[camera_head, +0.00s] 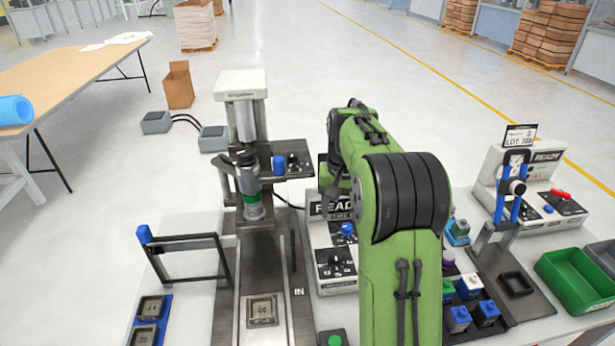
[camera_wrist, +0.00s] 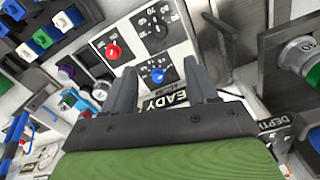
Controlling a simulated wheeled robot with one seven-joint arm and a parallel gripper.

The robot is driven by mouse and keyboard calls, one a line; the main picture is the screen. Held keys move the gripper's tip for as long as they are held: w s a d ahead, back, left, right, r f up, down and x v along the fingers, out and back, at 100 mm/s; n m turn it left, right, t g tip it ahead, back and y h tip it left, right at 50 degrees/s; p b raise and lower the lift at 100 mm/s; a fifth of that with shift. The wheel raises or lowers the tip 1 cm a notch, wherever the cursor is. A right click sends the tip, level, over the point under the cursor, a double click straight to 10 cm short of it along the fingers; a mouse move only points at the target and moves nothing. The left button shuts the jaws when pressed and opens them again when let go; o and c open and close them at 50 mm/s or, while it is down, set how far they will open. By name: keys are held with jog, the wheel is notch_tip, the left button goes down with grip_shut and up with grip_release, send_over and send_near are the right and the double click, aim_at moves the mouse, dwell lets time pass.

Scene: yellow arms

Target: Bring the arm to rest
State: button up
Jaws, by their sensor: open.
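My green arm (camera_head: 400,210) rises through the middle of the head view and bends forward and down at a thick black-ribbed joint. Behind the fingers is a white control panel (camera_wrist: 135,42) with a red knob (camera_wrist: 113,51), a blue knob (camera_wrist: 159,75) and the word READY. I cannot tell the exact gap between the fingertips and the panel.
A press station (camera_head: 241,90) with a metal part (camera_head: 263,310) on its track stands left of my arm. A hinged frame (camera_head: 185,245) stands left.

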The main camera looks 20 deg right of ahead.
jog(key=s+a+r+n+t, duration=0.3)
jog(key=s+a+r, duration=0.5)
jog(key=s+a, duration=0.25)
jog(key=s+a+f+n+t, duration=0.1)
jog(key=s+a, duration=0.1)
jog(key=s, duration=0.5)
jog(key=s+a+f+n+t, duration=0.1)
jog(key=s+a+f+n, duration=0.1)
jog(key=s, duration=0.5)
jog(key=shift+a+t, duration=0.15)
jog(key=shift+t, duration=0.15)
jog(key=shift+w, duration=0.1)
